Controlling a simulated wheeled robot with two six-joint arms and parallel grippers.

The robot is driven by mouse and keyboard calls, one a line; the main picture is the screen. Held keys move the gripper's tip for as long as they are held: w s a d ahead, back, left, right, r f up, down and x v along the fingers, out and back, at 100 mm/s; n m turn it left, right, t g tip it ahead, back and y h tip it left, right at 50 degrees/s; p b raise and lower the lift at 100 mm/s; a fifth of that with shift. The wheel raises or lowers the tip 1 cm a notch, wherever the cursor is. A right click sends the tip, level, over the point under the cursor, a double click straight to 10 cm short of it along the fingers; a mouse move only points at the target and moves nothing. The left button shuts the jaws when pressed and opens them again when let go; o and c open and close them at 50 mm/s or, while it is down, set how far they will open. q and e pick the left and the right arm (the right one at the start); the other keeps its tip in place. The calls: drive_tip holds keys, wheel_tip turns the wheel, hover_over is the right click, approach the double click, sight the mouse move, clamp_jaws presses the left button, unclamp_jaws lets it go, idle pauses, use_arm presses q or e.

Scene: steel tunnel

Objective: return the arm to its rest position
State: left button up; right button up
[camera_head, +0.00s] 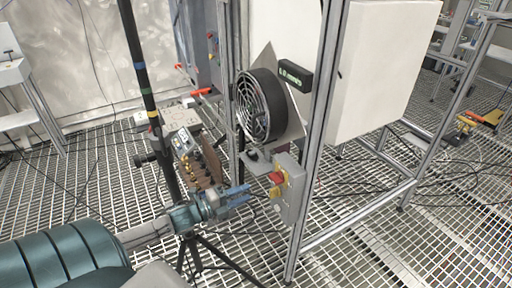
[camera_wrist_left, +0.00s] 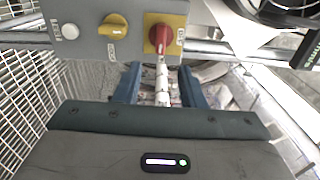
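My left arm comes in from the lower left in the head view. Its gripper (camera_head: 240,195) has blue fingers and points right, toward a grey control box (camera_head: 290,196) on the metal frame. In the left wrist view the two blue fingers of the gripper (camera_wrist_left: 160,86) stand apart, with nothing clearly held between them. Just beyond them is the box with a red rotary switch (camera_wrist_left: 161,38) on a yellow plate, a yellow knob (camera_wrist_left: 113,27) and a white button (camera_wrist_left: 70,31). Whether the fingertips touch the box is unclear. My right gripper is not in view.
A metal frame post (camera_head: 318,130) rises behind the box, with a round black fan (camera_head: 258,106) and a white cabinet (camera_head: 378,70) on it. A dark striped pole (camera_head: 150,100) and a black tripod (camera_head: 197,255) stand close to my arm. Cables lie on the grating floor (camera_head: 370,235).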

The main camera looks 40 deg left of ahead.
use_arm(q)
drive_tip(key=s+d+f+n+g+y, duration=0.5)
drive_tip(key=s+d+f+n+y, duration=0.25)
drive_tip(key=n, duration=0.55)
drive_tip(key=s+d+n+g, duration=0.3)
drive_tip(key=s+n+g, duration=0.1)
drive_tip(key=s, duration=0.3)
drive_tip(key=s+d+n+g, duration=0.3)
drive_tip(key=s+n+g, duration=0.15)
drive_tip(key=s, duration=0.35)
drive_tip(key=s+a+f+x, duration=0.1)
drive_tip(key=s+x, duration=0.2)
drive_tip(key=x, duration=1)
drive_tip(key=s+f+x, duration=0.1)
drive_tip(key=s+x, duration=0.2)
drive_tip(key=x, duration=1)
drive_tip(key=s+f+g, duration=0.1)
drive_tip(key=s+f, duration=0.5)
drive_tip(key=f, duration=0.3)
drive_tip(key=s+a+f, duration=0.1)
drive_tip(key=s+f, duration=0.5)
drive_tip(key=f, duration=0.3)
drive_tip(key=shift+s+a+n+g, duration=0.3)
drive_tip(key=shift+a+n+g, duration=0.05)
